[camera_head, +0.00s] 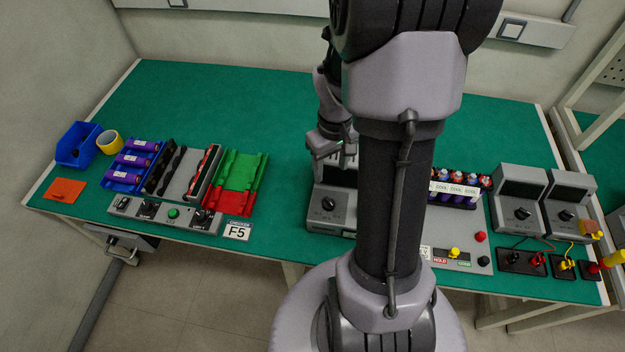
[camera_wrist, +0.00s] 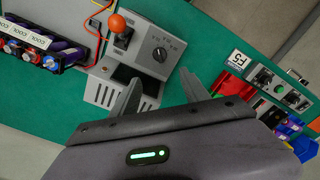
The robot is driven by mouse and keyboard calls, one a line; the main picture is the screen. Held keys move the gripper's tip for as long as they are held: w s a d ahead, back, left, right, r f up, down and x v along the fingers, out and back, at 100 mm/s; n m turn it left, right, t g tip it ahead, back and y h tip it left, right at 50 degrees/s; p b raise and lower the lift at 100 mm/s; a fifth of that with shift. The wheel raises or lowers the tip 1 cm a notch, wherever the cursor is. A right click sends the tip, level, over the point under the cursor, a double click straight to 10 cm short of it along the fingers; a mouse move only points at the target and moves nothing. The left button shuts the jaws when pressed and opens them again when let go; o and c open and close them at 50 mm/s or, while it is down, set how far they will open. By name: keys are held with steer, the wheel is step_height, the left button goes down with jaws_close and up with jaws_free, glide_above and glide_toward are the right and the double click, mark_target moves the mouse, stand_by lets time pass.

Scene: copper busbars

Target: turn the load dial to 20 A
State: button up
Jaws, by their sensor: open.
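A grey box (camera_head: 345,213) with a black round dial (camera_head: 328,203) stands at the table's front middle, partly behind my arm. In the wrist view the same dial (camera_wrist: 160,53) sits on the box's sloped panel, with small markings around it too small to read. My gripper (camera_wrist: 160,88) is open and empty, its two fingers spread on either side below the dial in the picture, apart from it. In the head view my gripper (camera_head: 330,145) is above and behind the box. The dial's exact pointer setting cannot be read.
An orange-knobbed lever (camera_wrist: 117,22) rises beside the dial. A rack of cylindrical cells (camera_wrist: 40,42) stands at the left in the wrist view. Two more dial boxes (camera_head: 520,200) (camera_head: 567,205) stand right. Trays (camera_head: 238,182) and a button panel (camera_head: 163,212) lie left. The back table is clear.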

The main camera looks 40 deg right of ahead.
mark_target(328, 199)
step_height(328, 199, down, 15)
steer(key=b, duration=0.5)
jaws_close()
